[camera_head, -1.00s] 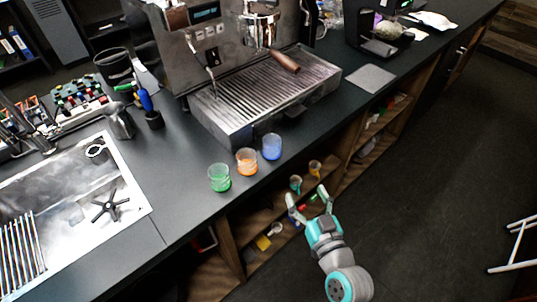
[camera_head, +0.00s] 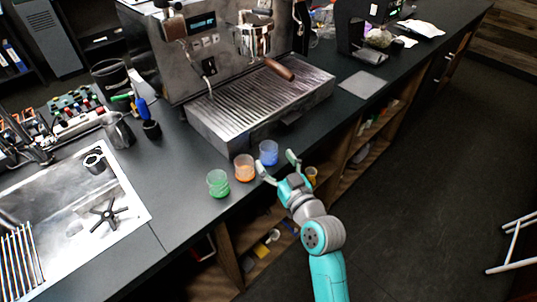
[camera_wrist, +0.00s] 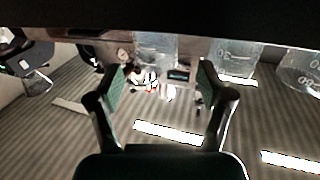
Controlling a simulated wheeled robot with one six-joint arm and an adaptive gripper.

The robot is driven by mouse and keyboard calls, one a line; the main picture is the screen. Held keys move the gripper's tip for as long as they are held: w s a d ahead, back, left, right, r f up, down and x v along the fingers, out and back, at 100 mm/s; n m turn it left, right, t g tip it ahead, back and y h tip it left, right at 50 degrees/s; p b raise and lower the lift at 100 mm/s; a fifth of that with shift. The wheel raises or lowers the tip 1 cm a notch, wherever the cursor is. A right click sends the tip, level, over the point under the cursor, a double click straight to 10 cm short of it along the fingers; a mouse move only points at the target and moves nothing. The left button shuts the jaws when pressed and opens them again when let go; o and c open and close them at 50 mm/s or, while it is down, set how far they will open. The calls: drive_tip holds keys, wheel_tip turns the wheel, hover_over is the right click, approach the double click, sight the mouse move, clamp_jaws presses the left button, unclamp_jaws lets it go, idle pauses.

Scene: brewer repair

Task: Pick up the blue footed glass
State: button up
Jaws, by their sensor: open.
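The blue footed glass (camera_head: 269,152) stands upright on the counter's front edge, rightmost of three glasses in the head view. My gripper (camera_head: 278,165) is open at the counter edge, just in front of this glass, with its fingertips pointing towards it. In the wrist view, which looks upside down, a clear glass (camera_wrist: 156,50) shows between and beyond the open fingers of my gripper (camera_wrist: 160,70); by its place it matches the blue one. Whether a finger touches it I cannot tell.
An orange glass (camera_head: 245,167) stands close to its left, then a green glass (camera_head: 218,183). The espresso machine's drip tray (camera_head: 262,105) is behind them. The dark counter (camera_head: 185,185) is clear left of the glasses. A shelf below holds another orange glass (camera_head: 311,175).

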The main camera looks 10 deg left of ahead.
sight(272, 154)
drive_tip(key=shift+x, duration=2.25)
drive_tip(key=shift+w+d, duration=0.1)
drive_tip(key=shift+d, duration=0.05)
drive_tip(key=c, duration=1.3)
